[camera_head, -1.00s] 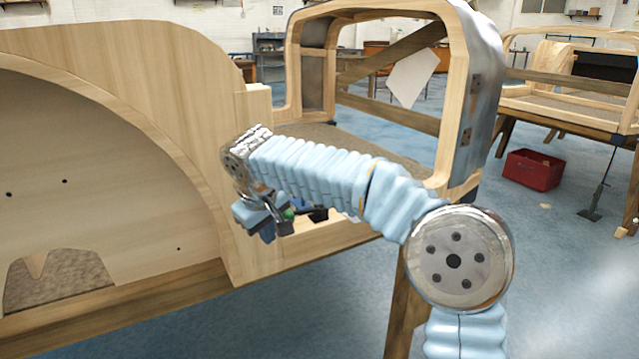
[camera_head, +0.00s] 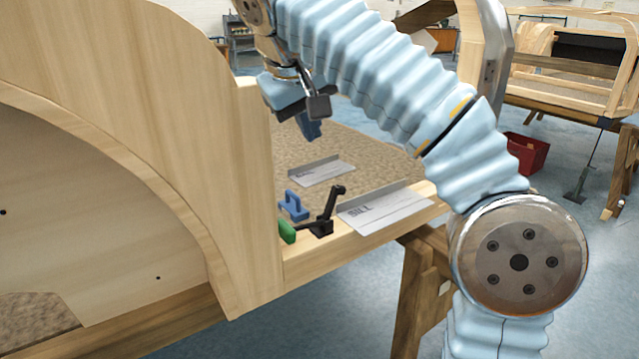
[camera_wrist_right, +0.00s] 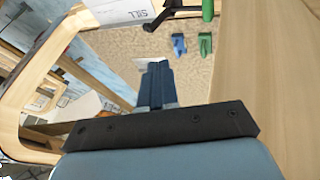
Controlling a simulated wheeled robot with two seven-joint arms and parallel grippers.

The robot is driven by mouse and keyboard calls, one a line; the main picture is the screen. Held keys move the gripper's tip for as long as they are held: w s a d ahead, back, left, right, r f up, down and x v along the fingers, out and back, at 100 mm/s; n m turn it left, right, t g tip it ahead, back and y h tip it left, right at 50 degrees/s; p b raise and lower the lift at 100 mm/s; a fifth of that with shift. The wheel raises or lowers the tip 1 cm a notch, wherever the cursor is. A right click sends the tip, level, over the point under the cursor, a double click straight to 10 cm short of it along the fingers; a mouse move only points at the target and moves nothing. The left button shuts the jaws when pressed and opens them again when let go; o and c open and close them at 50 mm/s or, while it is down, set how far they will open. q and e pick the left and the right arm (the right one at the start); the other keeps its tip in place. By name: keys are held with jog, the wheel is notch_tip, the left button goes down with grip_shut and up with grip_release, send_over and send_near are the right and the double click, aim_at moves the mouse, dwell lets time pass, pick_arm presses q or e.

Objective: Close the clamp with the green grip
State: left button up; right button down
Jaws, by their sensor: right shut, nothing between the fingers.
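The clamp (camera_head: 322,226) is black with a green grip (camera_head: 287,232) and sits on the light wooden sill near the upright panel. Its green grip lies low on the left, against the panel edge, and a black arm slants upward on the right. In the right wrist view the green grip (camera_wrist_right: 207,10) and black arm (camera_wrist_right: 160,13) are cut by the top edge. My right gripper (camera_head: 310,130) is above and behind the clamp, apart from it, shut and empty. Its closed blue fingers also show in the wrist view (camera_wrist_right: 157,82). My left gripper is out of view.
A blue clamp-like piece (camera_head: 293,205) stands just behind the clamp. A second green piece (camera_wrist_right: 205,44) shows beside it in the wrist view. A plate marked SILL (camera_head: 385,208) lies right of the clamp; another plate (camera_head: 321,170) lies farther back. The tall wooden panel (camera_head: 190,130) borders the left.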

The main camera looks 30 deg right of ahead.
aim_at(329, 199)
jog(key=b+x, duration=0.3)
jog(key=x, duration=1.6)
jog(key=shift+b, duration=0.4)
jog(key=shift+s+d, duration=0.1)
jog(key=shift+d, duration=0.05)
